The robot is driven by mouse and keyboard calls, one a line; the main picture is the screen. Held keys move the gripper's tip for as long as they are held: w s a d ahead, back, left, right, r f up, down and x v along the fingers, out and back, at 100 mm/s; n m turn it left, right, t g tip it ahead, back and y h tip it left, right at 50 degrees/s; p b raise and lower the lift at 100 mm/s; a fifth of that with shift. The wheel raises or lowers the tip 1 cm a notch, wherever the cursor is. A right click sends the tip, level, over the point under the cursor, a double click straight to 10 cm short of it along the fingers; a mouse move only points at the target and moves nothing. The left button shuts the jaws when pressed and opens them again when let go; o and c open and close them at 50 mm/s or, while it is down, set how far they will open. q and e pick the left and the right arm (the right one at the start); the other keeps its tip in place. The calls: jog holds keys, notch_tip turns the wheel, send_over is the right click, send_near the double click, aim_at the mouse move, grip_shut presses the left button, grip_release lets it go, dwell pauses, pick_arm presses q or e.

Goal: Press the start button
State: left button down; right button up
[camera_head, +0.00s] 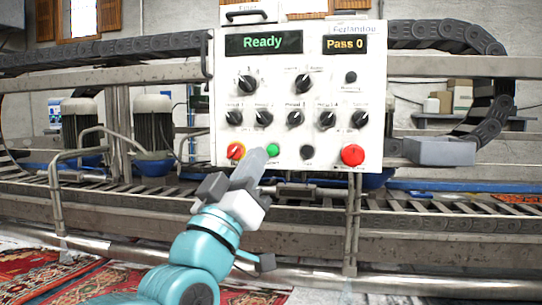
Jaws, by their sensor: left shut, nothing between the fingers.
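The control panel (285,92) is a white box with black knobs and two displays reading "Ready" and "Pass 0". A larger red button (352,155) is at the lower right. My left gripper (257,156) is shut and empty, its tips just left of and slightly below the green button. I cannot tell whether the tips touch the panel. My right gripper is not in view.
Metal rails and a roller conveyor (420,227) run behind and below the panel. A black cable chain (130,48) runs along the top. A grey box (440,151) juts out at the panel's right. A patterned red rug (40,262) lies at the lower left.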

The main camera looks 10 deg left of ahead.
aim_at(272, 150)
pick_arm(q)
jog(key=w+p, duration=0.5)
jog(key=w, duration=0.4)
dwell(0.3)
dwell(1.9)
jog(key=shift+w, duration=0.4)
